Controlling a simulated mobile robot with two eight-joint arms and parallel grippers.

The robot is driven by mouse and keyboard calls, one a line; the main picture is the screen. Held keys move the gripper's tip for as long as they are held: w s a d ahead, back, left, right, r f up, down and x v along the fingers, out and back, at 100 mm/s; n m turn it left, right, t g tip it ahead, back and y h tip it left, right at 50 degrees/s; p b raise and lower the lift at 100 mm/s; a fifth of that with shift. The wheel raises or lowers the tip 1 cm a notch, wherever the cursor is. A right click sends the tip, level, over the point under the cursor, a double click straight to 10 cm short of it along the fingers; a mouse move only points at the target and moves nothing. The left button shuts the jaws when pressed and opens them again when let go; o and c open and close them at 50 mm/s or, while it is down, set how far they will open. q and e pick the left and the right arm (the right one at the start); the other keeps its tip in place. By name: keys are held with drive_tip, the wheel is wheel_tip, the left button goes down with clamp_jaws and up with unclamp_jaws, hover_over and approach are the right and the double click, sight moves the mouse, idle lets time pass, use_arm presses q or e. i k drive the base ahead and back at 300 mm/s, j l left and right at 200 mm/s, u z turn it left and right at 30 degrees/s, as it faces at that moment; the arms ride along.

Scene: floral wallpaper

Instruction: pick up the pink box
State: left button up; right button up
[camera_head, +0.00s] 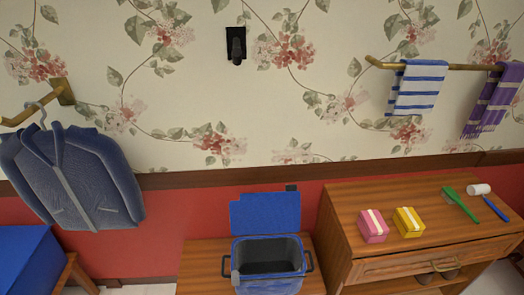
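The pink box (373,226) has a pale band across it. It sits upright on top of the wooden dresser (350,198), near its front left side. A yellow box (409,222) with a similar band stands close to its right, with a small gap between them. Neither of my grippers shows in the head view.
A blue bin (264,213) with its lid raised stands on a lower wooden table (205,262) left of the dresser. A green brush (458,203) and a white-headed mallet (480,189) lie at the right on the dresser. Towels and a jacket hang on the wall.

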sight(373, 228)
drive_tip(key=z, duration=1.25)
